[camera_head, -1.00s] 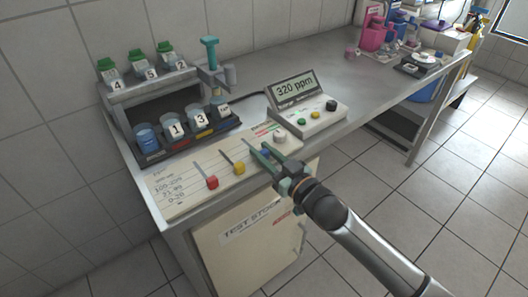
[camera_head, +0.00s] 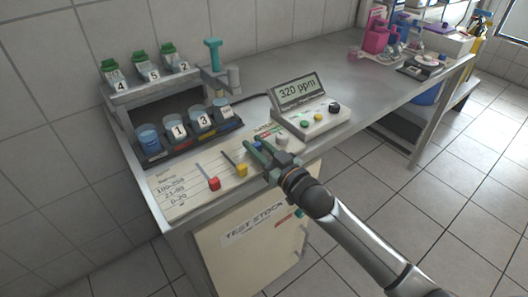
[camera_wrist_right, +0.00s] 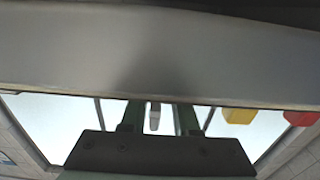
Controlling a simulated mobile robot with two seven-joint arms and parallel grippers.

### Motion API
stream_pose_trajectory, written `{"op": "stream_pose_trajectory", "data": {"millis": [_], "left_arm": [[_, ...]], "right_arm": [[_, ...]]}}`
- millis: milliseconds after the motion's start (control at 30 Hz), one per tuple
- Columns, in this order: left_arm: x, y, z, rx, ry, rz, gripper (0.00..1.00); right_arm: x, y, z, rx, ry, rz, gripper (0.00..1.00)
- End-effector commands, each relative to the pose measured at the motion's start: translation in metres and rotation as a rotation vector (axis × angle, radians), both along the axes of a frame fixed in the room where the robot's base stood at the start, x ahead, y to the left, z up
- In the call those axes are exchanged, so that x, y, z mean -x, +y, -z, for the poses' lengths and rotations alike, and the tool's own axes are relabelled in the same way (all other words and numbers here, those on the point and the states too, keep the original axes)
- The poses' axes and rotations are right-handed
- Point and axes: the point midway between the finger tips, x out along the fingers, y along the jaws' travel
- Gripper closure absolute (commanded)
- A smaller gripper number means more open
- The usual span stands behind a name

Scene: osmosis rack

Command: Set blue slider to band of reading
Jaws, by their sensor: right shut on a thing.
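The slider board (camera_head: 185,200) lies on the near end of the bench, with a red slider (camera_head: 214,184) and a yellow slider (camera_head: 241,170). My right gripper (camera_head: 257,151) is over the board, right of the yellow slider, and shut on the blue slider, which is mostly hidden by the fingers. In the right wrist view a narrow pale piece (camera_wrist_right: 154,117) shows between the fingers. The meter display (camera_head: 297,90) reads 320 ppm. My left gripper is out of view.
The meter box (camera_head: 318,122) has green, yellow and black knobs. Numbered cups stand in a dark rack (camera_head: 152,156) behind the board, with green-capped containers above. The middle of the bench is clear.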

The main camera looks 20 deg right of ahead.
Motion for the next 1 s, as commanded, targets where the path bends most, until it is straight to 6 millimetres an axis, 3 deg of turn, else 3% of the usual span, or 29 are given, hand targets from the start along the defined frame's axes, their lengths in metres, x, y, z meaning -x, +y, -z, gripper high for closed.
{"op": "stream_pose_trajectory", "data": {"millis": [367,400,633,1000], "left_arm": [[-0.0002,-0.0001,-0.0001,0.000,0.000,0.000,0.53],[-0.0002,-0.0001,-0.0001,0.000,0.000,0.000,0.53],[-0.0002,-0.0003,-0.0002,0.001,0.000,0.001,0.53],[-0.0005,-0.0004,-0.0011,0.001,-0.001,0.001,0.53]], "right_arm": [[-0.0059,0.0022,0.0005,0.002,0.002,0.000,1.00],[-0.0058,0.0021,0.0005,0.002,0.002,0.000,0.66],[-0.0057,0.0021,0.0004,0.002,0.002,0.000,0.41],[0.0002,-0.0003,0.0011,0.001,0.004,0.000,0.40]]}}
